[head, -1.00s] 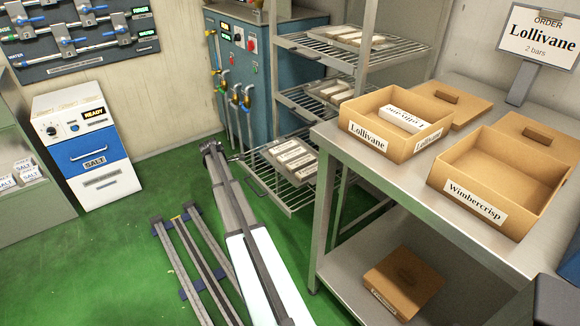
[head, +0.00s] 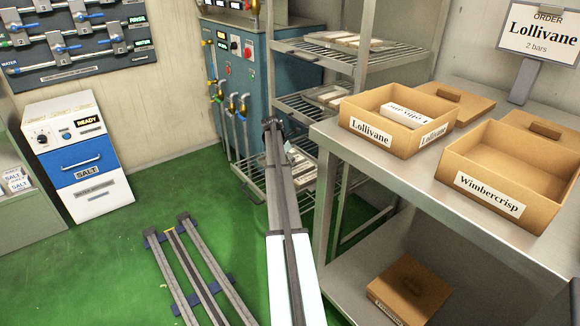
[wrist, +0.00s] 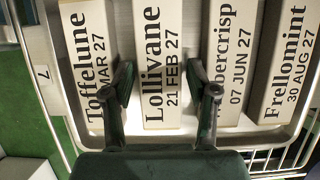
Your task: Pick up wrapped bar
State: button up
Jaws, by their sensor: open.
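In the wrist view a white wrapped bar labelled Lollivane, 21 FEB 27 (wrist: 160,35), lies in a pale tray (wrist: 62,98). My gripper (wrist: 161,78) is open and empty, with one finger on each side of this bar's near part in the picture. I cannot tell how far above it the fingers are. The Toffelune bar (wrist: 85,45) is left of it. A bar reading "bercrisp" (wrist: 238,50), partly hidden by the right finger, and the Frellomint bar (wrist: 288,70) are to the right. In the head view my arm partly covers these bars (head: 303,165) on the low rack shelf.
Wire shelves (head: 345,60) with more bars rise above the low shelf. The steel table (head: 340,150) at right bears an open Lollivane box (head: 405,140) with one bar (head: 405,115) inside, and an empty Wimbercrisp box (head: 520,215). The order sign (head: 540,35) reads Lollivane, 2 bars.

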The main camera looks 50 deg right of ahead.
jog(key=shift+d+f, duration=0.2)
jog(key=shift+f, duration=0.25)
jog(key=c, duration=1)
jog(key=shift+r, duration=0.1)
